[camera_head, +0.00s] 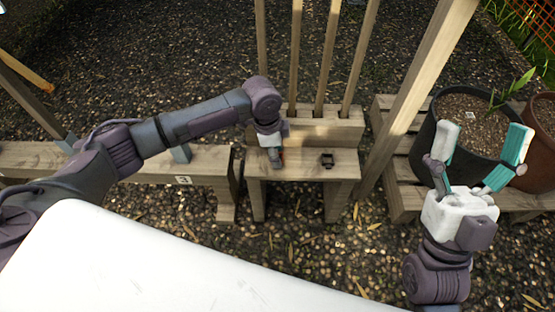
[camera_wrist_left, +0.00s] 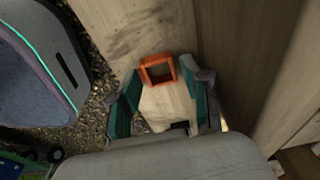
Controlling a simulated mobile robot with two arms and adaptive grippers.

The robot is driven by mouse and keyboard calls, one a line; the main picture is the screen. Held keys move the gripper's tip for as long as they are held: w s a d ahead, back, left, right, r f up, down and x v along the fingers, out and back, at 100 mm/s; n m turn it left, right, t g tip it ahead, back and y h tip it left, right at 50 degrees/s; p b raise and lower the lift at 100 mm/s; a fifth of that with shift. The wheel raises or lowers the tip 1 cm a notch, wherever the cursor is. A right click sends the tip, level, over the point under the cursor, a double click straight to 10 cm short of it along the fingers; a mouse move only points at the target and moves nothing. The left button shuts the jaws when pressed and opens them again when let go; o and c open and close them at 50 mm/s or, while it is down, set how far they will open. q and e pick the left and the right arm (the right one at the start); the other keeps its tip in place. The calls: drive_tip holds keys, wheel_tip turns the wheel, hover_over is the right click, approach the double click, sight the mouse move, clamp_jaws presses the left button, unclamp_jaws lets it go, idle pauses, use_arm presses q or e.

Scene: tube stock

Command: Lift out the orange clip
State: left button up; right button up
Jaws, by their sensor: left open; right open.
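The orange clip (camera_wrist_left: 158,70) is a small square open frame against pale wood in the left wrist view. It shows near the tips of my left gripper (camera_wrist_left: 167,85), between its two spread fingers. I cannot tell whether the fingers touch it. In the head view my left gripper (camera_head: 274,157) points down over the left part of a small wooden bench (camera_head: 304,171), and the clip is hidden there. My right gripper (camera_head: 481,150) is open and empty, raised in front of the plant pots at the right.
A small dark clip-like piece (camera_head: 327,160) sits on the bench, right of my left gripper. Several upright wooden slats (camera_head: 328,60) stand behind it. A slanted post (camera_head: 420,95) and a black plant pot (camera_head: 470,105) are to the right. A low wooden beam (camera_head: 205,165) runs left.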

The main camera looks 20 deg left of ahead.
use_arm(q)
drive_tip(key=shift+f, duration=0.25)
drive_tip(key=c, duration=0.5)
